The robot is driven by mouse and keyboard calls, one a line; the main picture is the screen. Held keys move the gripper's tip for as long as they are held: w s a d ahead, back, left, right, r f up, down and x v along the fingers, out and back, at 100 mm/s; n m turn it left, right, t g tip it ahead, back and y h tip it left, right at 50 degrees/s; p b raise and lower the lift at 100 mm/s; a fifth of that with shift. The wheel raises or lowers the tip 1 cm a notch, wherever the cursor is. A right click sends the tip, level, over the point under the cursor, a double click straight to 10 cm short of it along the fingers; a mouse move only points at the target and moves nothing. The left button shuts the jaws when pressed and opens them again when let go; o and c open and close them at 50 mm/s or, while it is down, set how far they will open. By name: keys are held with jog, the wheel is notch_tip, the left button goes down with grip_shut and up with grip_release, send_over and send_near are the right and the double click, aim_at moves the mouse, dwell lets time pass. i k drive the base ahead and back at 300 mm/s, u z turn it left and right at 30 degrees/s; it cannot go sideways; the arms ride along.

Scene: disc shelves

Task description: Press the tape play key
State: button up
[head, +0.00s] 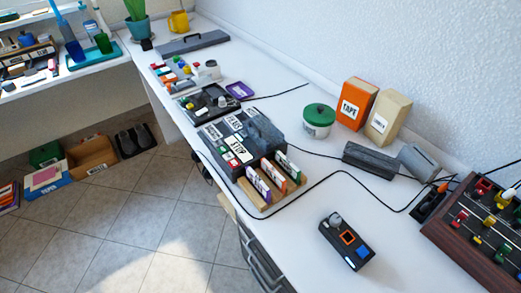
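A dark grey tape machine (264,134) sits on the white worktop near the middle of the head view. Its left side carries several keys with white labels (234,121). One label seems to read STOP (238,149); the others are too small to read surely, so I cannot tell which key is play. I cannot tell whether any key is pressed down. My gripper is not in view.
A wooden rack (253,209) with upright coloured cases stands in front of the machine. A black cable (330,180) runs over the worktop. A green-lidded tub (319,119), orange box (358,103) and small black device (346,243) stand to the right. Tiled floor (170,215) is open at left.

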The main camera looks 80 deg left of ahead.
aim_at(223, 151)
jog(key=k, duration=0.25)
jog(key=u, duration=1.7)
jog(key=i, duration=0.1)
jog(key=u, duration=0.6)
